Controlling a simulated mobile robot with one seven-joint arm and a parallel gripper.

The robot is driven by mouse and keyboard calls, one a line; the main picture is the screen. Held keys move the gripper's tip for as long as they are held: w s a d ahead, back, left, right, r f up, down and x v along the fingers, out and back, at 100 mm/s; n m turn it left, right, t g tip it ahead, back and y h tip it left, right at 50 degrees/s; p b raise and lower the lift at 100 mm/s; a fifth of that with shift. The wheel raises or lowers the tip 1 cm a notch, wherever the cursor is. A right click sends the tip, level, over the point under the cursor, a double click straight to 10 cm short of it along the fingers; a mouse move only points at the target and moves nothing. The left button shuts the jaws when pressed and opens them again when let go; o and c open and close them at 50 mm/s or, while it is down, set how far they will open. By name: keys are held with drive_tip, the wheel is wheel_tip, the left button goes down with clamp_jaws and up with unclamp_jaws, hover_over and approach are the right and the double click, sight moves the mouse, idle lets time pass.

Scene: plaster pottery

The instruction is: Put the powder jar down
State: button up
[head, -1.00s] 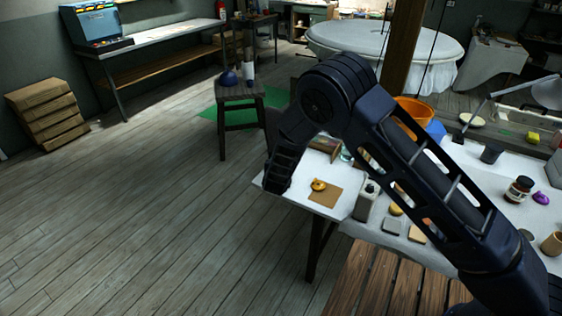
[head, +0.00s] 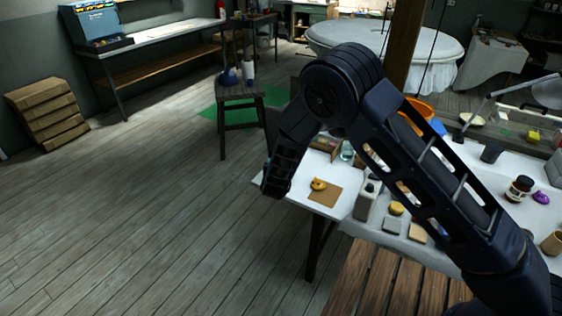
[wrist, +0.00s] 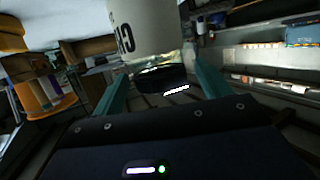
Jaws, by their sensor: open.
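In the wrist view, a white-labelled jar (wrist: 143,27) with dark lettering, a clear glass band and a dark end (wrist: 160,78) stands out in front of my gripper (wrist: 157,70). Its two teal fingers are spread apart, one to each side of the jar. I cannot tell whether either finger touches it, or whether the jar rests on anything. In the head view my forearm hides most of the gripper and the jar, near the left corner of the white table (head: 340,209).
A yellow round object (head: 318,185) and a brown square (head: 325,195) lie on that corner. A dark stool (head: 240,92) stands behind.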

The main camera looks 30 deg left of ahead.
drive_tip(key=v, duration=0.8)
drive_tip(key=shift+s, duration=0.25)
drive_tip(key=shift+d+r, duration=0.1)
